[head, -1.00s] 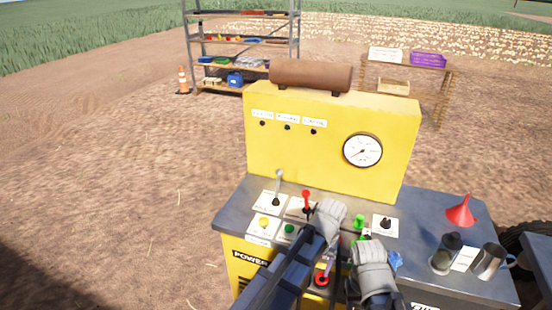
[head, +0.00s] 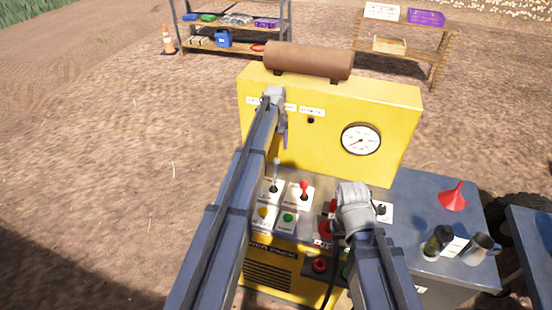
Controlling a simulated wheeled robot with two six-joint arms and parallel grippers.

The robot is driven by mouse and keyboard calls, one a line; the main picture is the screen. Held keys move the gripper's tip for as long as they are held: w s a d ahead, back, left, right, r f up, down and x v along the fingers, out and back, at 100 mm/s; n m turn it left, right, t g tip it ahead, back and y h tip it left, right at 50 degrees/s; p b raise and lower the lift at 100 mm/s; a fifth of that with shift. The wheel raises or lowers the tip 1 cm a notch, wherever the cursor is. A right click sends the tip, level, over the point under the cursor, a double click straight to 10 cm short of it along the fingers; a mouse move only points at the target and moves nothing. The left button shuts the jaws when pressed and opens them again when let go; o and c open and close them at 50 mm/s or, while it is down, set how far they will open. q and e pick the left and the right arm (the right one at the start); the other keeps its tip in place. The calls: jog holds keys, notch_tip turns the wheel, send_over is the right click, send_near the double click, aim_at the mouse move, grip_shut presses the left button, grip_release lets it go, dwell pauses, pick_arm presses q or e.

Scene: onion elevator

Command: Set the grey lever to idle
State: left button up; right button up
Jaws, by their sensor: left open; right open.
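The grey lever (head: 275,174) stands on its white plate at the back left of the control panel, its tip leaning slightly toward the back. My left gripper (head: 284,137) is open and empty, pointing down above the lever and apart from it in the picture. My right gripper (head: 337,232) is open over the right part of the panel, by a red control; its fingers are mostly hidden behind its wrist. The lettering on the lever's plate is too small to read.
A red lever (head: 304,190) stands just right of the grey one. A yellow button (head: 263,213) and a green button (head: 288,217) sit in front. The yellow housing (head: 390,105) with a gauge (head: 361,139) rises behind. A red funnel (head: 453,197) and a metal mug (head: 480,247) stand at right.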

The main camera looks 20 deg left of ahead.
aim_at(276, 159)
pick_arm(q)
notch_tip(276, 159, down, 8)
jog(key=b, duration=0.7)
jog(key=shift+d+r, duration=0.1)
jog(key=shift+r, duration=0.05)
jog(key=shift+r, duration=0.1)
grip_shut()
dwell(0.9)
